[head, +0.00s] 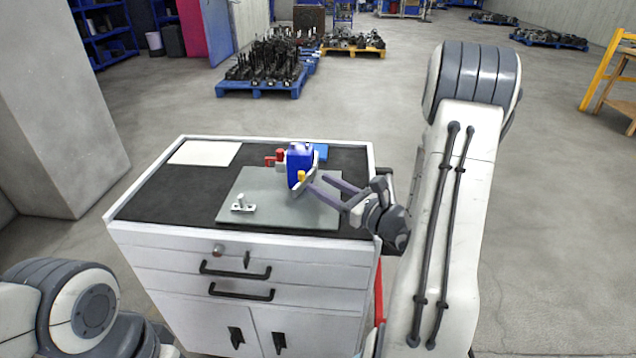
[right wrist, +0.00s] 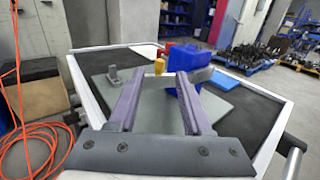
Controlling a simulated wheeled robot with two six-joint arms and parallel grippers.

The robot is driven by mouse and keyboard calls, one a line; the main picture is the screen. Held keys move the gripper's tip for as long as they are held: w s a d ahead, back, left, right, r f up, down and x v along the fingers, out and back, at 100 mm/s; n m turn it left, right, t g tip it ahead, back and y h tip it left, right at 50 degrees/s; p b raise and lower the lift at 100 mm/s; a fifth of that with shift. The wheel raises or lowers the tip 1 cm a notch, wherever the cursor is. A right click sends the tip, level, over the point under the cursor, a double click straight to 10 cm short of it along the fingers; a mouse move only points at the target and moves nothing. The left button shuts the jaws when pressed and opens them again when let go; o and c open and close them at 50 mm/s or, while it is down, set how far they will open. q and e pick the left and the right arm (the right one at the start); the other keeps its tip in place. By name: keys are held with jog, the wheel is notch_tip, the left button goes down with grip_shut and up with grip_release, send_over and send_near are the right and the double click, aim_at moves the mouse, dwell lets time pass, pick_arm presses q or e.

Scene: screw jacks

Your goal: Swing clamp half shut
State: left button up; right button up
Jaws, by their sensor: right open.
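A blue clamp body (head: 300,165) stands on a grey plate (head: 275,215) on the cabinet top. A yellow piece (head: 302,176) shows at its near side and a red part (head: 275,159) to its left. In the right wrist view the blue body (right wrist: 187,59), the yellow piece (right wrist: 159,66) and a grey metal bar (right wrist: 202,75) show beyond the fingers. My right gripper (head: 320,185) is open, its fingers pointing at the clamp. In the right wrist view the yellow piece appears between the fingertips (right wrist: 157,78); I cannot tell whether they touch anything. My left gripper is not in view.
A small metal bracket with an upright post (head: 243,204) sits on the plate's left part. A white sheet (head: 205,153) lies at the back left of the dark top. A blue flat thing (head: 320,152) lies behind the clamp. The top's left side is clear.

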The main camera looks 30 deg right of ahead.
aim_at(304, 180)
jog(key=shift+r, duration=0.15)
jog(key=c, duration=0.5)
jog(key=r+p, duration=0.1)
jog(key=r+g+p, duration=0.1)
jog(key=a+p, duration=0.1)
jog(key=p, duration=0.1)
jog(key=shift+s+a+r+n+g+y, duration=0.1)
jog(key=shift+s+r+n+g+y, duration=0.2)
jog(key=shift+r+g, duration=0.1)
grip_shut()
jog(key=s+d+r+g+h+p, duration=0.3)
jog(key=s+r+g+p, duration=0.35)
jog(key=p, duration=0.35)
jog(key=shift+g, duration=0.25)
jog(key=x, duration=0.8)
jog(key=w+r+x, duration=0.1)
jog(key=x, duration=0.4)
jog(key=shift+b, duration=0.35)
jog(key=shift+w+f, duration=0.1)
jog(key=shift+w, duration=0.3)
